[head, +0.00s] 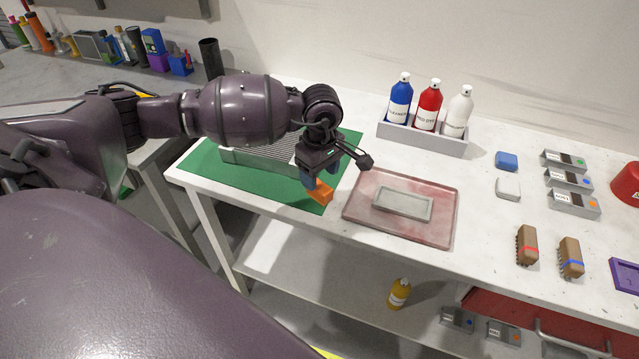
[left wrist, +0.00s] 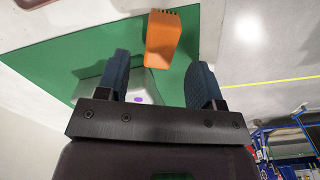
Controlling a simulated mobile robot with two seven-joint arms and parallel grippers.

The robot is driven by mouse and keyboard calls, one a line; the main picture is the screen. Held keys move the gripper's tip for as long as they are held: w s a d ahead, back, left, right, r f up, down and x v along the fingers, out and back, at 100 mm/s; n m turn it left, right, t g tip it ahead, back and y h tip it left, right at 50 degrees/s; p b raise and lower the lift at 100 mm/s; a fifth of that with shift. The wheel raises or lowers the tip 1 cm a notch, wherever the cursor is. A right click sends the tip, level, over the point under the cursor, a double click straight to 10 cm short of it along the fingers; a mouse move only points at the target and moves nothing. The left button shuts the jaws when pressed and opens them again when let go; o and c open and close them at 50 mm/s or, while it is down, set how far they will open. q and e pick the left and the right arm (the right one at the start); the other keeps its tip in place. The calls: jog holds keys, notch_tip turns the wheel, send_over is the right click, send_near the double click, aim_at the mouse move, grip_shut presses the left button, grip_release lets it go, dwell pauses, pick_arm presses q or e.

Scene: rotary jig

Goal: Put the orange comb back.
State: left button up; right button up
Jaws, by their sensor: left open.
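The orange comb (head: 320,192) shows at the front right part of the green mat (head: 215,178), just below my left gripper (head: 313,175). In the left wrist view the orange comb (left wrist: 160,42) has its toothed end pointing away. It lies beyond the tips of my left gripper (left wrist: 158,68), roughly in line with the gap between the two blue fingers. The fingers are apart, with nothing visibly clamped between them. I cannot tell whether the comb touches a finger. My right gripper is not in view.
A grey ribbed block (head: 255,158) stands on the mat behind the gripper. A stained tray (head: 362,212) with a grey slab (head: 403,204) is to the right. A bottle rack (head: 420,137) stands behind. Brown brushes (head: 527,245) and labelled grey blocks (head: 573,203) occupy the right side.

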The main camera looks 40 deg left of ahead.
aim_at(321, 187)
pick_arm(q)
notch_tip(321, 187, up, 7)
jog(key=shift+r, duration=0.2)
jog(key=shift+d, duration=0.1)
dwell(0.5)
